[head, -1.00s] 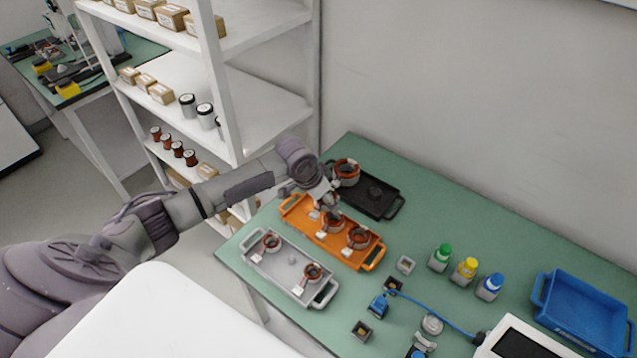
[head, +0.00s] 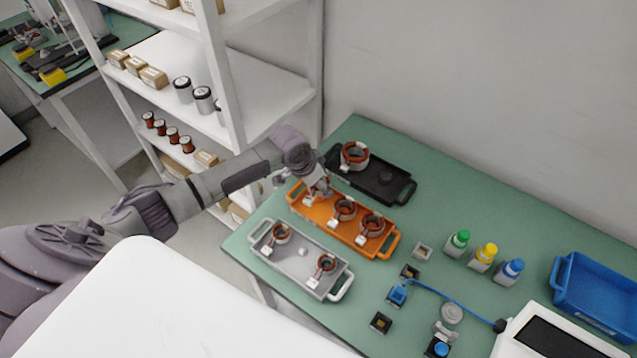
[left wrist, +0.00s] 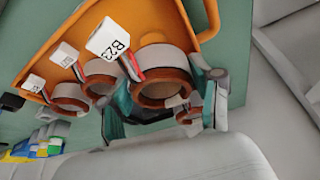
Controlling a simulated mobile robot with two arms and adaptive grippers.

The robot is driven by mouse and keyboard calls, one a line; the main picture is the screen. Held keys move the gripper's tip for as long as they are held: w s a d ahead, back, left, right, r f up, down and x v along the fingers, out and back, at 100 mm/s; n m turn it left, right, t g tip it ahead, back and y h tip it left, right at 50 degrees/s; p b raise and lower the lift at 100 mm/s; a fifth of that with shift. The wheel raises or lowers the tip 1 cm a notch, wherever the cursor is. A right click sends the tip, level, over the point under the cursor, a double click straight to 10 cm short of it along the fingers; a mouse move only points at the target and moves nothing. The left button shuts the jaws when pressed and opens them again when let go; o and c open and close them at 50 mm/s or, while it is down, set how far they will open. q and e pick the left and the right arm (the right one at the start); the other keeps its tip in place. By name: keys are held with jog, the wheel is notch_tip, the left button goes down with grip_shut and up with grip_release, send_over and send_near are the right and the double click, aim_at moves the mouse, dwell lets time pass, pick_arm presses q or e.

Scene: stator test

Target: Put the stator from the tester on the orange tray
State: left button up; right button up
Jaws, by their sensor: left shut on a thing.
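The orange tray (head: 376,252) lies on the green bench. Two copper-ringed stators, a middle one (head: 344,209) and a right one (head: 371,224), sit in it. My left gripper (head: 318,193) is at the tray's left end, shut on another stator with a white tag (head: 309,199). In the left wrist view this held stator (left wrist: 160,88) is between the fingers (left wrist: 166,100), its tag reading B23. It is over or in the orange tray (left wrist: 150,18); whether it touches the bottom is unclear. My right gripper is not in view.
A grey tray (head: 338,286) with two stators lies in front, and a black tray (head: 400,192) with one stator (head: 354,156) behind. Several bottles, a blue bin (head: 597,300) and a white device (head: 507,345) with a blue cable are to the right. A white shelf (head: 226,80) stands left.

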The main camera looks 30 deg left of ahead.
pick_arm(q)
jog(key=shift+f, duration=0.4)
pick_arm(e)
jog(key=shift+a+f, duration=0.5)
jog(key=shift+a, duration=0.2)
pick_arm(q)
jog(key=shift+f+b, duration=0.1)
jog(key=shift+b, duration=0.2)
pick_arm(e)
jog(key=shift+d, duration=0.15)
pick_arm(q)
jog(key=shift+f, duration=0.4)
jog(key=shift+d+f+b, duration=0.1)
jog(key=shift+f+b, duration=0.2)
jog(key=shift+f, duration=0.05)
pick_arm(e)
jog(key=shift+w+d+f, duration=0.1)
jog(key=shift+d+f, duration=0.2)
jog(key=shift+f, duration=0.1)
pick_arm(q)
jog(key=shift+f, duration=0.25)
jog(key=o, duration=1.3)
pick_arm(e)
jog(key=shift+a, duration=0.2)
pick_arm(q)
jog(key=shift+f, duration=0.1)
